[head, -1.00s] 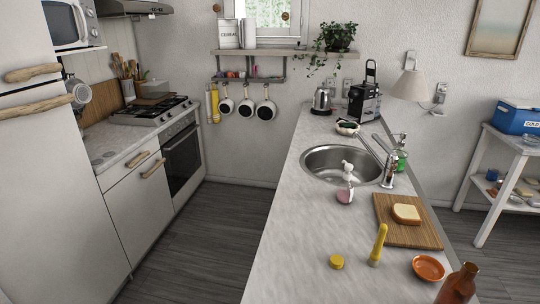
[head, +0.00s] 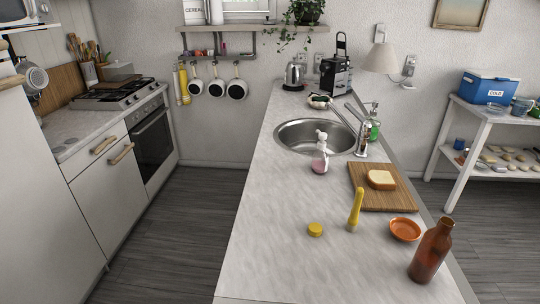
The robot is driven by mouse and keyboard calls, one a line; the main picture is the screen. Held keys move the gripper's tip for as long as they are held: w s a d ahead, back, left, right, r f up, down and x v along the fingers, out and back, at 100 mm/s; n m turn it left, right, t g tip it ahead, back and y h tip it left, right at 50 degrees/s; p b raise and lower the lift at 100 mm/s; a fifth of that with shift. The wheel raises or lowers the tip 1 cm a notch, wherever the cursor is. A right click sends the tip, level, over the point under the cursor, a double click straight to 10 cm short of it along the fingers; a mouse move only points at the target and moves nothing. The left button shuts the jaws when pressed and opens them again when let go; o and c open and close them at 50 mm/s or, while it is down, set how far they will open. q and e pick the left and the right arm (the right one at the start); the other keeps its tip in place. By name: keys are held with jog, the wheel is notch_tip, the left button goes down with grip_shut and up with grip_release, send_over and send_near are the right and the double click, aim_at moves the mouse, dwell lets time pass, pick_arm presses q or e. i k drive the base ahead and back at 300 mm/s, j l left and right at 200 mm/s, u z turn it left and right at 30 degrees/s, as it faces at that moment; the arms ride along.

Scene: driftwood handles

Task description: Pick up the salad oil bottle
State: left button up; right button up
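A brown, translucent bottle (head: 431,250) stands upright on the near right part of the counter (head: 290,255). It is the only large bottle on the counter, but I see no readable label that names it as salad oil. Its open-looking neck points up and its whole body shows. A small clear bottle with pink liquid (head: 320,158) and a green pump bottle (head: 374,126) stand farther back by the sink. Neither of my grippers shows in the head view, and nothing touches the brown bottle.
Close to the brown bottle are an orange bowl (head: 405,229), a yellow upright tool (head: 355,211), a yellow lid (head: 315,229) and a cutting board (head: 392,201) with bread (head: 381,180). The counter's near left part is bare. Open floor (head: 180,245) lies to the left.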

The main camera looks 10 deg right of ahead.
aim_at(434, 245)
jog(key=z, duration=1.35)
